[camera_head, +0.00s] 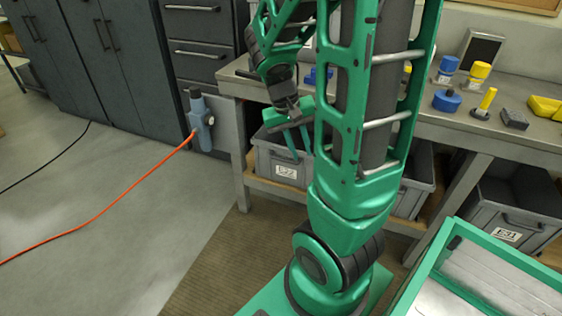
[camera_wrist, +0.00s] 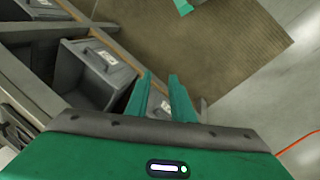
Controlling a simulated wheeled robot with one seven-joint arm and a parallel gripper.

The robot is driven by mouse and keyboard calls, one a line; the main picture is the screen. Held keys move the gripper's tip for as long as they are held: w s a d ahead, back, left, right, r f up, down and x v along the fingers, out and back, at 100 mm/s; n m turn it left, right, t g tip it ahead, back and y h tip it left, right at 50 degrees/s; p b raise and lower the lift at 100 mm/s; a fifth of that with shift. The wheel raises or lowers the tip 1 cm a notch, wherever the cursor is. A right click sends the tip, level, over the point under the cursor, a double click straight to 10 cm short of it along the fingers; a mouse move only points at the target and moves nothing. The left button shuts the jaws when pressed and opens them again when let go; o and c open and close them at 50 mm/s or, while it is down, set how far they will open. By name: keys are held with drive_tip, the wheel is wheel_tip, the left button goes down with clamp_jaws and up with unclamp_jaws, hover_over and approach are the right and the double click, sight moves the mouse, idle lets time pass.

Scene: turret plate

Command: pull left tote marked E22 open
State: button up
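The left tote, a grey bin marked E22 (camera_head: 262,160), stands on the low shelf under the workbench, with its white label on its front face. My gripper (camera_head: 300,152) is over its right part, fingers pointing down, and covers some of its rim and inside. In the wrist view the two green fingers of my gripper (camera_wrist: 160,80) are apart with nothing held between them. A grey tote front with a white label shows partly between and behind them. I cannot tell whether the fingers touch the tote.
A tote marked E31 (camera_head: 511,215) stands at the right; another tote (camera_head: 415,192) is partly behind my arm. The workbench (camera_head: 420,118) above carries blue and yellow parts. A blue-grey device (camera_head: 199,118) with an orange cable hangs left of E22. The floor mat (camera_head: 225,262) in front is clear.

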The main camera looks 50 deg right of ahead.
drive_tip(key=w+d+f+g+h, duration=0.1)
drive_tip(key=w+d+f+h, duration=0.3)
drive_tip(key=w+d+f, duration=0.35)
drive_tip(key=n+t+h, duration=0.3)
drive_tip(key=n+h, duration=0.3)
drive_tip(key=h, duration=0.1)
approach(282, 160)
drive_tip(key=s+d+r, duration=0.2)
drive_tip(key=s+r, duration=0.5)
drive_tip(key=w+a+f+n+t, duration=0.2)
drive_tip(key=w+f+n+t, duration=0.3)
drive_tip(key=f, duration=0.4)
drive_tip(key=shift+n, duration=0.5)
drive_tip(key=x, duration=0.7)
drive_tip(key=s+x, duration=0.1)
drive_tip(key=x, duration=0.2)
drive_tip(key=shift+w+d+r, duration=0.15)
drive_tip(key=shift+d+r, duration=0.2)
drive_tip(key=shift+d, duration=0.25)
clamp_jaws()
